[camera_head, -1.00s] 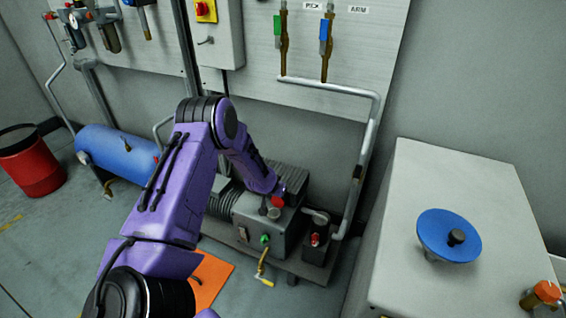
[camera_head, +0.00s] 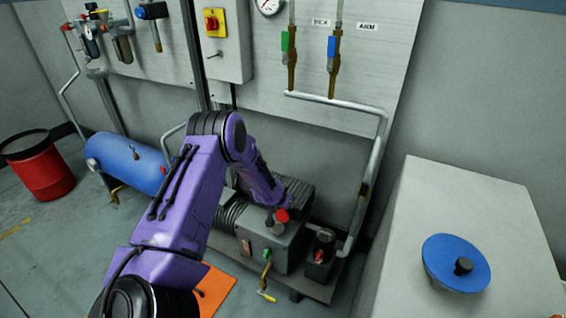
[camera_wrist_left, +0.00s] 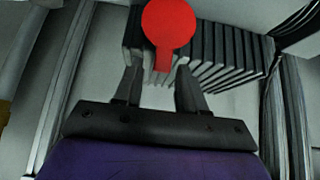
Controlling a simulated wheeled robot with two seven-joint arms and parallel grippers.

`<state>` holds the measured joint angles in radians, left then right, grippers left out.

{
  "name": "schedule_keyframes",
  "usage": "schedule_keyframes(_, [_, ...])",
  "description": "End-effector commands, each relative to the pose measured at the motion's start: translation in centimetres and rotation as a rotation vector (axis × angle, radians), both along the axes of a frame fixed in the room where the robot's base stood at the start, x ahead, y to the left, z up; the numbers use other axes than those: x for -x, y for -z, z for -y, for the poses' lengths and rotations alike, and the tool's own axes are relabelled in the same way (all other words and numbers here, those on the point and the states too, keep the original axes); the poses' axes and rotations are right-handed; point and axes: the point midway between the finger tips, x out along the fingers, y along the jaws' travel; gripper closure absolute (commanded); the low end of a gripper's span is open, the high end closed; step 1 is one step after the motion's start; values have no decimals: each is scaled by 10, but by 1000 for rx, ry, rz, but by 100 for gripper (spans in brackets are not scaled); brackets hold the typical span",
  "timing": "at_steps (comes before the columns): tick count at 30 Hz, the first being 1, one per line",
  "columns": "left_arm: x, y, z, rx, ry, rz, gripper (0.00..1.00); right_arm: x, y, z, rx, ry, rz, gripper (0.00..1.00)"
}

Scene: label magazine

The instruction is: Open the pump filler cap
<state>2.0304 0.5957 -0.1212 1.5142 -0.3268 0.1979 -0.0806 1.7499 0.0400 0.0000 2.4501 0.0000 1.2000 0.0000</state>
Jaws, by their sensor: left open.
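The pump (camera_head: 270,240) is a grey box with a ribbed motor behind it, low against the wall in the head view. A red round cap (camera_head: 282,215), likely the filler cap, is on its top. A red disc with a short tab (camera_wrist_left: 168,22) shows in the left wrist view, just beyond the fingertips. My left gripper (camera_wrist_left: 158,84) is open, its two dark fingers on either side of the tab's lower end. I cannot tell whether they touch it. In the head view my purple left arm reaches down to the cap and its fingers are hardly visible. My right gripper is not in view.
A grey cabinet (camera_head: 440,190) with a blue handwheel (camera_head: 455,263) stands at the right. A pipe (camera_head: 372,170) runs down beside the pump. A blue tank (camera_head: 125,160) and red bin (camera_head: 42,170) are at the left. An orange mat (camera_head: 215,290) lies on the floor.

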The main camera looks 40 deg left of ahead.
Motion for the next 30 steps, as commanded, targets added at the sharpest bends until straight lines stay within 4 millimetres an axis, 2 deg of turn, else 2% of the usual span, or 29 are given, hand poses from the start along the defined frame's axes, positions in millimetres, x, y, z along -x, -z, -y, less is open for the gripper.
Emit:
schedule_keyframes(10, [7,-2,1,4,1,-10,55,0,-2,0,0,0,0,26])
schedule_keyframes(21, [49,-69,15,3,1,-7,55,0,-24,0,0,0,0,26])
schedule_keyframes(25, [58,-81,18,2,0,-8,55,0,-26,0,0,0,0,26])
schedule_keyframes(30, [62,-83,19,2,-1,-9,55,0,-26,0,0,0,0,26])
